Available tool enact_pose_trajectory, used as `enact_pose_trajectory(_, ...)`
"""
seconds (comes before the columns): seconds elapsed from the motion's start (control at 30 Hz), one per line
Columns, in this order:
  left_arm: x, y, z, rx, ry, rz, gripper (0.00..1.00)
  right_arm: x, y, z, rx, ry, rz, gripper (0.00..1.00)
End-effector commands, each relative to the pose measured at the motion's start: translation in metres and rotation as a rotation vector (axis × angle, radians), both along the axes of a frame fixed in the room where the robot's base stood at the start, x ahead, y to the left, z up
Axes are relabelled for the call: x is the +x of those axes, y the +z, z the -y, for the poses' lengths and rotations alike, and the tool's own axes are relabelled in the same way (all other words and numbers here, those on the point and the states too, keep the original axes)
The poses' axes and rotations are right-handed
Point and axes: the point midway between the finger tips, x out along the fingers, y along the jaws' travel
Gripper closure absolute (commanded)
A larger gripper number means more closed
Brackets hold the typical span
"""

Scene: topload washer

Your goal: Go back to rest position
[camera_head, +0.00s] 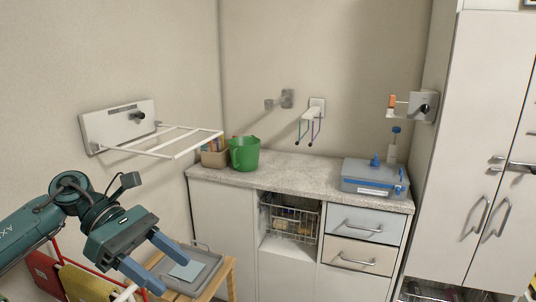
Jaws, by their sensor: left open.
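My left gripper (158,259) comes in from the lower left, with its two blue-grey fingers apart and nothing between them. It hangs in front of a small wooden stand with a grey tray (208,257), and its fingers cover part of the tray. A light blue flat piece (186,270) lies in the tray. I cannot tell whether the fingers touch the tray. My right gripper is out of view. The topload washer is not recognisable in this view.
A white wall rack (180,143) sticks out at left. A counter (270,177) holds a green bucket (244,154), a tan basket (214,156) and a blue-lidded box (374,180). A tall white cabinet (480,140) stands at right. Red and yellow items (75,275) hang below my left arm.

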Motion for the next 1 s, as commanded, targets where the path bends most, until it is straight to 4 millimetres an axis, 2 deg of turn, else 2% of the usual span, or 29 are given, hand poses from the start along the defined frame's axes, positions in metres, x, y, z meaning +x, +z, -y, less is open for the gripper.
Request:
enact_pose_trajectory(0.03, -0.004, -0.007, 0.027, -0.105, 0.034, -0.095, 0.44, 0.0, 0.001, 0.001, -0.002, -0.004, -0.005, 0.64)
enact_pose_trajectory(0.1, -0.006, -0.009, 0.06, -0.266, 0.114, -0.247, 0.44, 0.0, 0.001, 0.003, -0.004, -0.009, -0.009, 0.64)
enact_pose_trajectory(0.2, -0.004, -0.01, 0.094, -0.493, 0.25, -0.508, 0.44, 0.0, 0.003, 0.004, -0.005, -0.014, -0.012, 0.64)
enact_pose_trajectory(0.3, 0.003, -0.013, 0.111, -0.694, 0.399, -0.796, 0.44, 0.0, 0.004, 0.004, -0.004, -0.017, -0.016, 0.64)
enact_pose_trajectory(0.43, 0.016, -0.033, 0.113, -0.921, 0.604, -1.186, 0.44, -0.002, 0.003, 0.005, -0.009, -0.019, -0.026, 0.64)
enact_pose_trajectory(0.53, 0.023, -0.067, 0.104, -1.091, 0.788, -1.531, 0.44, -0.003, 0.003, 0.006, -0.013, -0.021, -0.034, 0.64)
enact_pose_trajectory(0.67, 0.014, -0.135, 0.083, -1.298, 1.059, -2.007, 0.44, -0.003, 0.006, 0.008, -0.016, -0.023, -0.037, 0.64)
enact_pose_trajectory(0.7, 0.005, -0.16, 0.076, -1.356, 1.146, -2.154, 0.44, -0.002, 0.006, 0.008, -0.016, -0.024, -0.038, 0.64)
enact_pose_trajectory(0.77, -0.015, -0.197, 0.067, -1.438, 1.278, -2.362, 0.44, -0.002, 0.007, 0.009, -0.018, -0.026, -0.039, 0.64)
enact_pose_trajectory(0.8, -0.029, -0.218, 0.061, 1.436, -1.312, 2.398, 0.44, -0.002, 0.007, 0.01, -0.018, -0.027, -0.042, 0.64)
enact_pose_trajectory(0.9, -0.067, -0.261, 0.054, 1.26, -1.22, 2.17, 0.44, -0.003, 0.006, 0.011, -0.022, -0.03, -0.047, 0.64)
enact_pose_trajectory(1.0, -0.096, -0.286, 0.05, 1.154, -1.159, 2.021, 0.44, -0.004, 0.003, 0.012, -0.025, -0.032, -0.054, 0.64)
